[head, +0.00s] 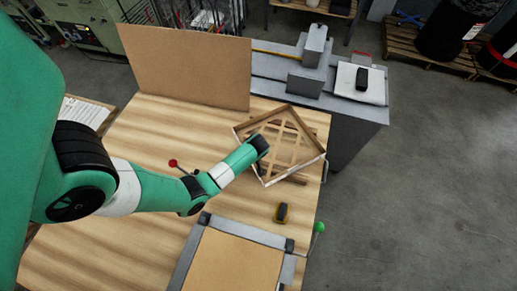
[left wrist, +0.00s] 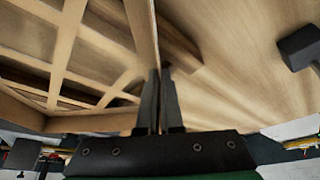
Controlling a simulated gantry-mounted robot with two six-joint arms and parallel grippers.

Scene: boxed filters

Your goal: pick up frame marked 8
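A square wooden lattice frame (head: 306,128) lies turned cornerwise at the right side of the wooden table, with a light outer rim and crossing slats inside. Its lattice fills the left of the left wrist view (left wrist: 75,55). No number is readable on it. My left gripper (head: 264,149) reaches its left part from the left. In the left wrist view the black fingers (left wrist: 160,98) are shut on a thin wall of the frame. I cannot tell whether the frame is clear of the table. My right gripper is not in view.
A grey fixture with a brown panel (head: 235,262) is at the front. Red (head: 172,163) and green (head: 319,227) knobs stick up. A brown board (head: 190,70) stands behind; bare tabletop (head: 130,130) lies left.

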